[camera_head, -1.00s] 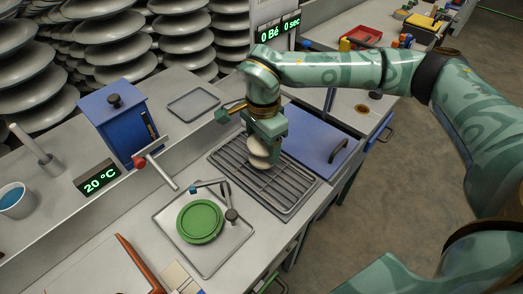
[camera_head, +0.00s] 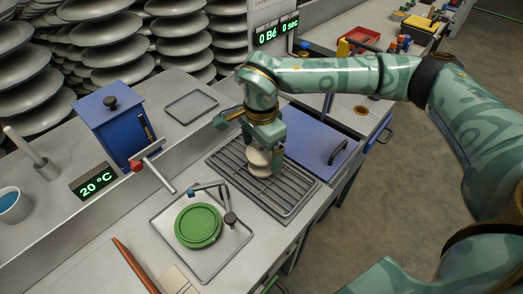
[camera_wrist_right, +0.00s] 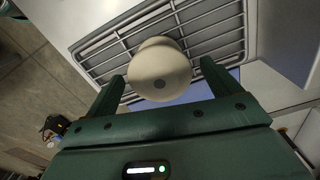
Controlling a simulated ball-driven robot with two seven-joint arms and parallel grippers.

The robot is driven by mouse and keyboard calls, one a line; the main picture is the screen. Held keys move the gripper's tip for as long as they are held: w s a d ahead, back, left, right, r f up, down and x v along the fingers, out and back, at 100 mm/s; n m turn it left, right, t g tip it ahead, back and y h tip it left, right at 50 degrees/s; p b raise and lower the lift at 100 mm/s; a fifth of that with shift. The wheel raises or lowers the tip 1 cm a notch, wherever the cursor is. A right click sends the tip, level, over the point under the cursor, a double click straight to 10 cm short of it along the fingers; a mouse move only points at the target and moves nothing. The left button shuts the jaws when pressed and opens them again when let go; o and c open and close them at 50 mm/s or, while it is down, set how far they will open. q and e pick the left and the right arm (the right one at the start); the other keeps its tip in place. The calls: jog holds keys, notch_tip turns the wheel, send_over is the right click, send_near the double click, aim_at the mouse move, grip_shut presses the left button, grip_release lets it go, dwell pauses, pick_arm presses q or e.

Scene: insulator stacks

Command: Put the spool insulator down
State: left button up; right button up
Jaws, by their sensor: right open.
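The spool insulator (camera_head: 260,163) is cream-coloured and stands on the metal grate (camera_head: 291,186) under my right gripper. My left gripper is not in view.
A blue lid with a handle (camera_head: 318,140) lies right of the grate. A tray (camera_head: 213,262) with a green disc (camera_head: 198,225) and a small tap is in front. A blue box (camera_head: 116,124) and a 20 °C display (camera_head: 93,180) stand left. Plate stacks are behind.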

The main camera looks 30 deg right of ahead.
aim_at(261, 149)
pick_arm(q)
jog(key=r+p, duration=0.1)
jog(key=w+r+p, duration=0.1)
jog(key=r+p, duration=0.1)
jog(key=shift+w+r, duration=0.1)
pick_arm(e)
notch_tip(261, 149, up, 11)
jog(key=shift+f, duration=0.15)
